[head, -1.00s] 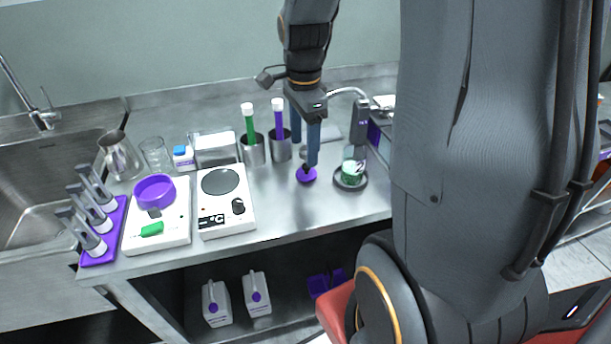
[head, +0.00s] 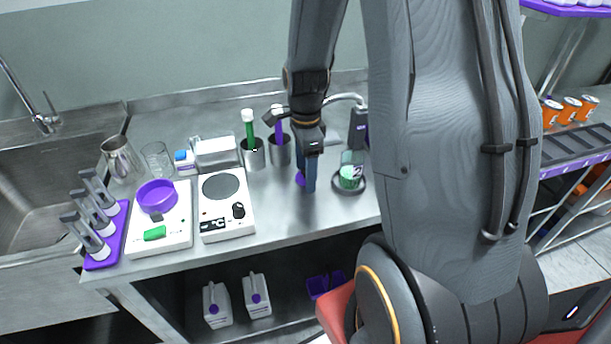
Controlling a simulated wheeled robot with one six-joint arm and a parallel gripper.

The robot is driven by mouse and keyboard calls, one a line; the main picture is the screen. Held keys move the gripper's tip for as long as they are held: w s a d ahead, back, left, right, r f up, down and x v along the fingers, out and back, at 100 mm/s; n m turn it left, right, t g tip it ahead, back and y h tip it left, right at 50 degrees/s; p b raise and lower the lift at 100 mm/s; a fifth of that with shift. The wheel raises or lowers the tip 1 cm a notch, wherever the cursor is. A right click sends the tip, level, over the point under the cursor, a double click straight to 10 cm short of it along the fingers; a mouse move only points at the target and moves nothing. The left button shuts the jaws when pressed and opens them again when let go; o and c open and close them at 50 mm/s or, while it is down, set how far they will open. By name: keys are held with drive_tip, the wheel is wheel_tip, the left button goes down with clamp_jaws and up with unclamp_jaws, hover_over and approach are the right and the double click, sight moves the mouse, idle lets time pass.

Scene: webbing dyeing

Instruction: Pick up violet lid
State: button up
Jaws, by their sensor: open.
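The violet lid (head: 299,179) lies flat on the steel counter, right of the white hot plate. Only its left part shows, as a finger of my gripper covers the rest. My gripper (head: 309,186) points down over the lid with its jaws open. One finger hides most of the other, and I cannot tell whether the fingers touch the lid.
Metal cups with a green tube (head: 249,130) and a violet tube (head: 279,128) stand behind. The hot plate (head: 227,222) is at left. The counter in front is clear.

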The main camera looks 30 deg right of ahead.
drive_tip(key=c, duration=1.1)
drive_tip(key=shift+r, duration=0.15)
